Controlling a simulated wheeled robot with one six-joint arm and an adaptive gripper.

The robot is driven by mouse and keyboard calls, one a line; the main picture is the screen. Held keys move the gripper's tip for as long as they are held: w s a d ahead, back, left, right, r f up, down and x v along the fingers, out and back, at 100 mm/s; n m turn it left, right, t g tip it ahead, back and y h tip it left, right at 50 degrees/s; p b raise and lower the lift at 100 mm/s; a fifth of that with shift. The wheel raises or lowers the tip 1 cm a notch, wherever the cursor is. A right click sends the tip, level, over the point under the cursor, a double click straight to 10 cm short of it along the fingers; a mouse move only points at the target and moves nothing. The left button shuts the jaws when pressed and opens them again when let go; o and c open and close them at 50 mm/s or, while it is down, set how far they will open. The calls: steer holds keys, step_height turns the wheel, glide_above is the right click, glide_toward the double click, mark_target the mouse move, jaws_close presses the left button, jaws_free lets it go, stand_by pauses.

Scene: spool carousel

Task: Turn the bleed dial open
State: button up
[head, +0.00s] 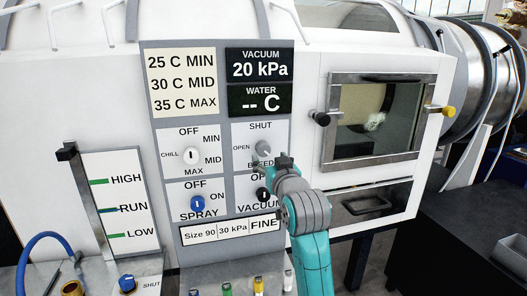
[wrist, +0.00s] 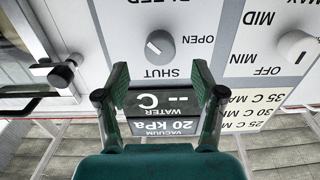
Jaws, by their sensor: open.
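The bleed dial (head: 263,148) is a small grey round knob on the white control panel. SHUT is printed above it and OPEN to its left; the BLEED label below is partly hidden by my gripper (head: 284,161). In the upside-down wrist view the dial (wrist: 160,43) lies just beyond and between my open fingertips (wrist: 160,72), with nothing held. A short mark shows on its face, but I cannot tell exactly which label it points at. The fingers look apart from the dial.
The chill dial (head: 191,155) is left of the bleed dial, and the blue spray knob (head: 197,203) is below that. The display (head: 259,82) above reads 20 kPa. A windowed door (head: 376,120) with protruding handles is at right.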

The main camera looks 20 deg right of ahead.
mark_target(264, 152)
steer(key=w, duration=0.7)
steer(key=shift+w, duration=0.1)
steer(key=c, duration=1.1)
